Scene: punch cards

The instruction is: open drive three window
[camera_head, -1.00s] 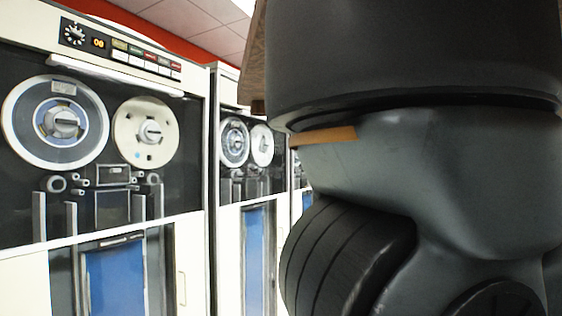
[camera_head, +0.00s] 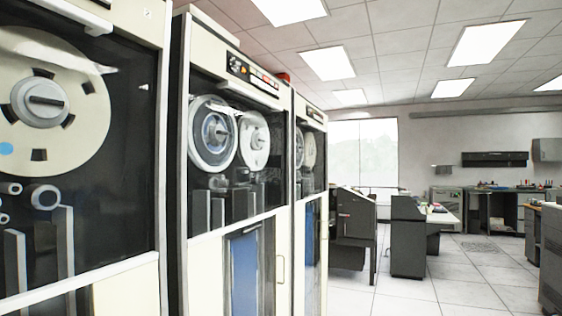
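Tape drives stand in a row along the left, each with a glass window over its reels. The nearest drive (camera_head: 80,268) is cut off by the left edge and shows one large cream reel. The middle drive (camera_head: 236,222) shows two reels behind its window (camera_head: 231,152), which looks closed. A further drive (camera_head: 309,215) stands beyond it, with its window (camera_head: 313,155) seen at a steep angle. I cannot tell which one is drive three. My gripper is not in view.
Open tiled floor (camera_head: 430,294) lies to the right of the drives. Dark desk-like machines (camera_head: 355,232) and (camera_head: 408,238) stand beyond the row. A grey cabinet (camera_head: 551,258) is at the right edge. A bright window (camera_head: 364,153) is in the back wall.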

